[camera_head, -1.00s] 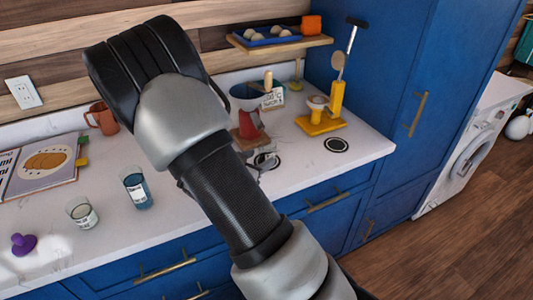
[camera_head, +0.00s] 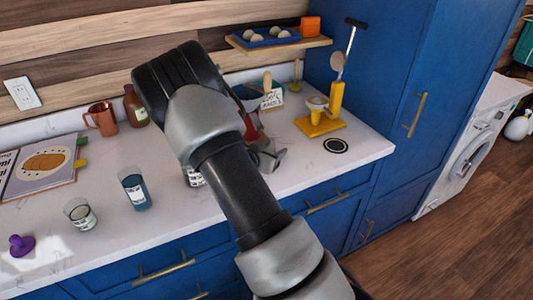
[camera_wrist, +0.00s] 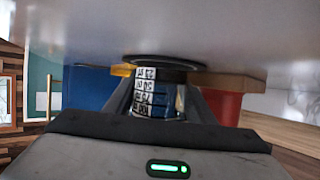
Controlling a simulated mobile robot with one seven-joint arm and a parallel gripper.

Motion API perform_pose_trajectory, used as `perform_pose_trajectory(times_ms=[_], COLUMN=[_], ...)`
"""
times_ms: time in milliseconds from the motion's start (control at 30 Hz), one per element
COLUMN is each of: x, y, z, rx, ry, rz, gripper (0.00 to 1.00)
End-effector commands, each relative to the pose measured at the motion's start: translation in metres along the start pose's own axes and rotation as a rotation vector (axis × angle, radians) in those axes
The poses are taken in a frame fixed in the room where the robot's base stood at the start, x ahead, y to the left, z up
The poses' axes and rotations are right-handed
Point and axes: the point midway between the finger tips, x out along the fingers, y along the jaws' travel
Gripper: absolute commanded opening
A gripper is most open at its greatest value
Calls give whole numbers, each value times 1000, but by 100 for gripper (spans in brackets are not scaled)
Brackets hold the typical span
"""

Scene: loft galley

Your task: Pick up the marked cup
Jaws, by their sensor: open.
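In the wrist view, a cup with a black-and-white patterned label (camera_wrist: 146,92) is between the two fingers of my gripper (camera_wrist: 162,104). The fingers are apart, and I cannot tell whether either touches it. The cup's end meets a dark round disc (camera_wrist: 165,62) on the pale counter, which fills the top of this view. In the head view my arm hides most of the gripper; a grey part of it (camera_head: 270,156) shows right of the arm. A white item with dark print (camera_head: 194,176) peeks out left of the arm; I cannot tell if it is the same cup.
Left on the counter are two labelled glasses (camera_head: 134,188) (camera_head: 80,214), a purple knob-like item (camera_head: 21,245), a copper mug (camera_head: 102,118), a brown bottle (camera_head: 136,107) and a book (camera_head: 38,166). A yellow stand (camera_head: 319,125) is at right. A shelf (camera_head: 285,46) hangs behind.

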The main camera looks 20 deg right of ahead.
Motion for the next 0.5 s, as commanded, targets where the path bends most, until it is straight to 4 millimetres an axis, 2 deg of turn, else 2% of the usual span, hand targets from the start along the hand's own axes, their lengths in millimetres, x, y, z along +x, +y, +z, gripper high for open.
perform_pose_trajectory(times_ms=[67,200,500], x=[0,0,-1], y=[0,0,0], z=[0,0,-2], rx=[0,1,2], ry=[0,0,1], rz=[0,0,0], gripper=[46,22,22])
